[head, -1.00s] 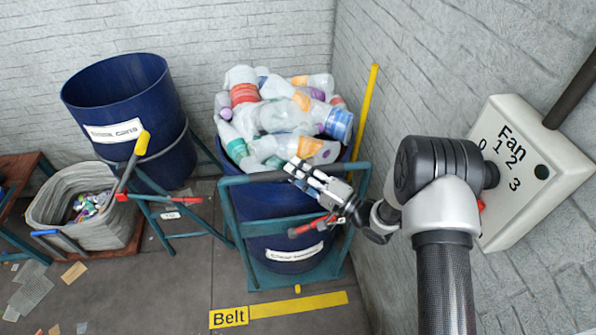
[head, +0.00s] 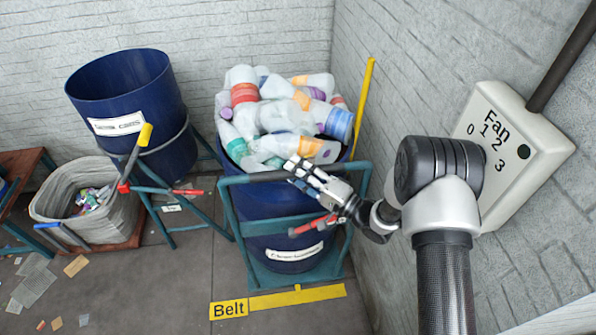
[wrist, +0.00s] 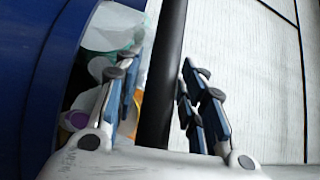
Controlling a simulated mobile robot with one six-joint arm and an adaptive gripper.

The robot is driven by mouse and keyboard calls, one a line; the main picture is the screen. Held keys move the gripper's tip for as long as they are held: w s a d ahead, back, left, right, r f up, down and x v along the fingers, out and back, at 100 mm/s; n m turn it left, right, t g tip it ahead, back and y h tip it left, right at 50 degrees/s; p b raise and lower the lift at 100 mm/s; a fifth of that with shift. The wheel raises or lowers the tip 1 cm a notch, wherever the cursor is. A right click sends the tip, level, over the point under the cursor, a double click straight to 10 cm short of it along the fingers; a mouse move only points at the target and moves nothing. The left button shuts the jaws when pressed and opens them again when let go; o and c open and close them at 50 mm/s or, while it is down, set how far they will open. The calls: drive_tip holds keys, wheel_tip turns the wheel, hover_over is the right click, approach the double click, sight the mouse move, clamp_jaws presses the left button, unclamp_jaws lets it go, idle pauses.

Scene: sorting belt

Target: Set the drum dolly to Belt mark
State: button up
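The drum dolly is a teal frame (head: 232,225) carrying a blue drum heaped with plastic bottles. The yellow Belt mark (head: 320,293) is a floor strip with a "Belt" label, in front of the dolly. A small yellow pointer at the dolly's front (head: 297,287) meets the strip's far edge, right of the label. My gripper (head: 298,172) is at the dolly's top handle bar.
A grey wall with a Fan dial box (head: 515,150) stands close on the right. A second blue drum (head: 125,90) on a teal frame and a grey basket (head: 95,220) stand left. Flat scraps (head: 35,285) lie on the left floor. Floor left of the Belt label is mostly clear.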

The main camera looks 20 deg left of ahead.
drive_tip(key=shift+o, duration=0.5)
drive_tip(key=v, duration=0.7)
drive_tip(key=shift+d, duration=0.25)
drive_tip(key=shift+s+f, duration=0.1)
drive_tip(key=shift+s, duration=0.05)
